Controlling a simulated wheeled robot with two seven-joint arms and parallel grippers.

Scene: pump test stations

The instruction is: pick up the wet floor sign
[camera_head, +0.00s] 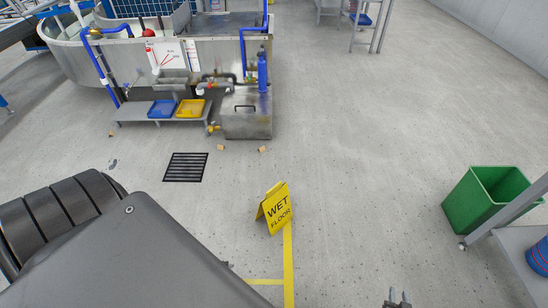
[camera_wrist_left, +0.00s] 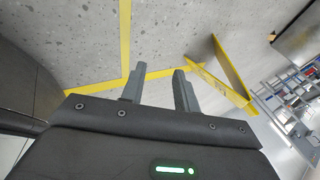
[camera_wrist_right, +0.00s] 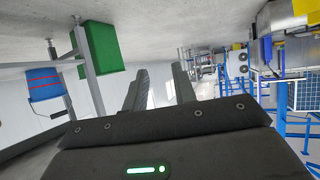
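The yellow wet floor sign (camera_head: 275,208) stands as a folded A-frame on the grey floor, just below the middle of the head view. Its near panel bears dark lettering. In the left wrist view the sign (camera_wrist_left: 232,72) is beyond the fingers and to their right, apart from them. My left gripper (camera_wrist_left: 159,70) is open and empty; my own arm hides most of it in the head view. My right gripper (camera_head: 397,298) shows at the bottom edge of the head view. In the right wrist view its fingers (camera_wrist_right: 160,69) are apart with nothing between them.
Yellow floor tape (camera_head: 288,265) runs by the sign. A green bin (camera_head: 473,204) and a grey stand (camera_head: 520,262) are at the right. A pump station with a metal tank (camera_head: 246,115) stands at the back left. A floor drain (camera_head: 185,167) lies before it. The floor right of the sign is clear.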

